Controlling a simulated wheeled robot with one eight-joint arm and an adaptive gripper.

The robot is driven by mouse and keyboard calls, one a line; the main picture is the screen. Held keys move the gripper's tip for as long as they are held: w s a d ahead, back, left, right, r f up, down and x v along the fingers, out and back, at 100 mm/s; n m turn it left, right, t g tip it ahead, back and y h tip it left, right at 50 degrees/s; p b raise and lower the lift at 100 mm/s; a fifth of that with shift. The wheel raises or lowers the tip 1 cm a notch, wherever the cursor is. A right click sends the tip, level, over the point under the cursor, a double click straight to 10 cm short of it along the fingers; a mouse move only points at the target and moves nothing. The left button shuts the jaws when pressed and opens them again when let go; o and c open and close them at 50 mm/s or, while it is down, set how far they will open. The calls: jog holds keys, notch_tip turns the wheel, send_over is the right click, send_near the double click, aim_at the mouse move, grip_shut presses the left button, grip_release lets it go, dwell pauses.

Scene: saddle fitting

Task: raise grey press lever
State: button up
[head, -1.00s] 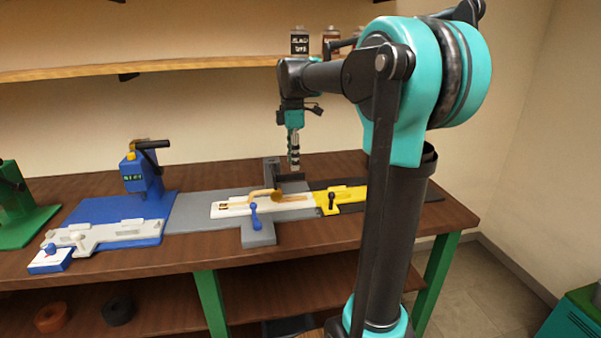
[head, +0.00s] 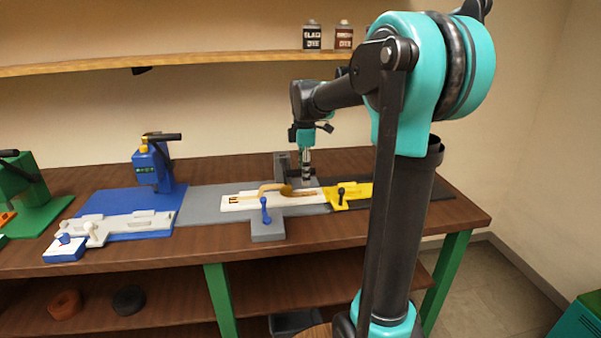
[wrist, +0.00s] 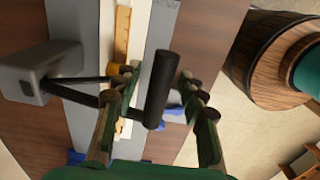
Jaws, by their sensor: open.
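The grey press (head: 281,165) stands at the back of the grey base in the head view. In the wrist view its grey head (wrist: 38,72) is at the left, with thin dark lever arms reaching right to a thick black handle (wrist: 162,88). My gripper (wrist: 158,80) is open, with one finger on each side of this handle and visible gaps between them. In the head view my gripper (head: 307,172) points down beside the press and hides part of the lever.
A white fixture with a tan piece (head: 270,190) and a blue clamp lever (head: 265,208) lies before the press. A yellow fixture (head: 350,195) sits right. Blue (head: 152,165) and green (head: 20,190) presses stand left. A shelf (head: 200,62) runs above the bench.

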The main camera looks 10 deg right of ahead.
jog(key=c, duration=0.9)
jog(key=shift+w+r, duration=0.2)
jog(key=shift+r, duration=0.6)
jog(key=w+r, duration=0.4)
jog(key=r, duration=0.3)
dwell(1.0)
jog(key=shift+o, duration=0.2)
jog(key=shift+w+r, duration=0.9)
jog(key=shift+r, duration=0.1)
jog(key=shift+o, duration=0.4)
jog(key=shift+w, duration=0.1)
